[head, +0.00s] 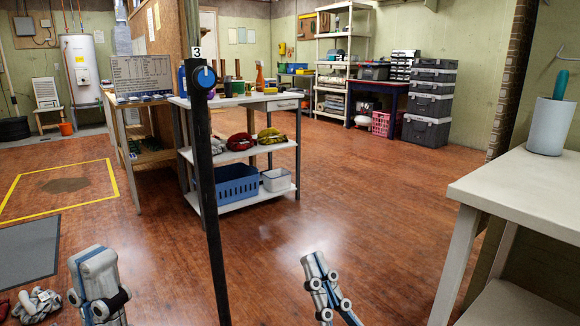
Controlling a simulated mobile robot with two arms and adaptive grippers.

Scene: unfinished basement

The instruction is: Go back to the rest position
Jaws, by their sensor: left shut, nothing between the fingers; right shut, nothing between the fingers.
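My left gripper (95,268) shows at the lower left of the head view, pointing up, shut and empty. My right gripper (314,262) shows at the bottom centre, also shut and empty, with its blue and grey fingers together. Both grippers are in front of the open wooden floor and touch nothing that I can see. The rest of both arms is mostly cut off by the bottom edge of the view.
A dark post (207,200) with a blue knob stands between my grippers. A white table (520,190) with a white cylindrical holder (551,125) is close on the right. A shelved workbench (235,201) stands ahead. Gloves (37,304) lie at lower left. Floor (370,200) at centre right is clear.

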